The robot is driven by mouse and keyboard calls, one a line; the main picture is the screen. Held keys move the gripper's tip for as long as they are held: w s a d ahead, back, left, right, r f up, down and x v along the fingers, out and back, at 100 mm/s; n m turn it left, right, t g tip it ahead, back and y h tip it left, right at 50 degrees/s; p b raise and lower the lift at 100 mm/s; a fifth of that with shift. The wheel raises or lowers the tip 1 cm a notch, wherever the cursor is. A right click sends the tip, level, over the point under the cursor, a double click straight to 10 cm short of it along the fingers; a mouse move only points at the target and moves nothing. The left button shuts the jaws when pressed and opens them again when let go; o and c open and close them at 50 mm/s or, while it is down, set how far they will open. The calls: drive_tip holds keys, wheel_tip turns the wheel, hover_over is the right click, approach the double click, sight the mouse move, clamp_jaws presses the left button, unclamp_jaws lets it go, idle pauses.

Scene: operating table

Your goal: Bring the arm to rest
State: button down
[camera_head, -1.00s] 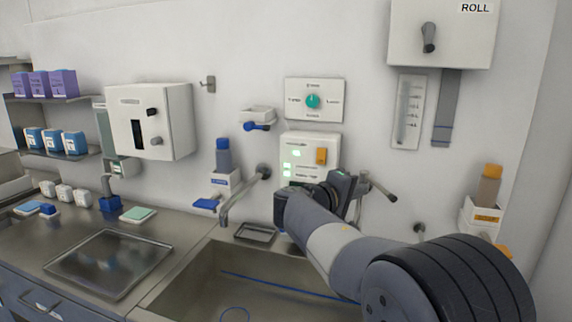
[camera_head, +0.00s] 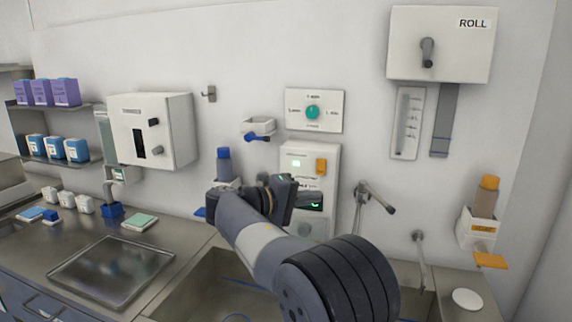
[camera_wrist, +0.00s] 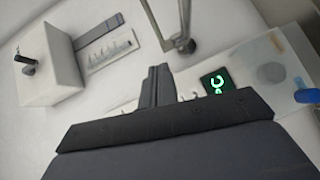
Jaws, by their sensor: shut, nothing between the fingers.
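My arm reaches up from the bottom of the head view, over the sink (camera_head: 185,300) and in front of the wall. Its wrist is in front of the lower part of a white wall unit (camera_head: 300,155) with green lights and an orange switch. My gripper (camera_wrist: 158,72) shows in the wrist view as dark fingers close together, shut with nothing between them. In the head view the fingers are mostly hidden behind the wrist and cannot be made out clearly. A lit green display (camera_wrist: 217,84) is just right of the fingers in the wrist view.
A wall tap with a lever (camera_head: 372,195) stands right of my wrist. An orange-capped dispenser (camera_head: 483,205) is farther right, and a blue-capped bottle (camera_head: 223,160) is to the left. A metal tray (camera_head: 112,268) lies on the left counter. The roll box (camera_head: 440,45) hangs above.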

drive_tip(key=shift+v, duration=2.15)
drive_tip(key=shift+d+f, duration=0.1)
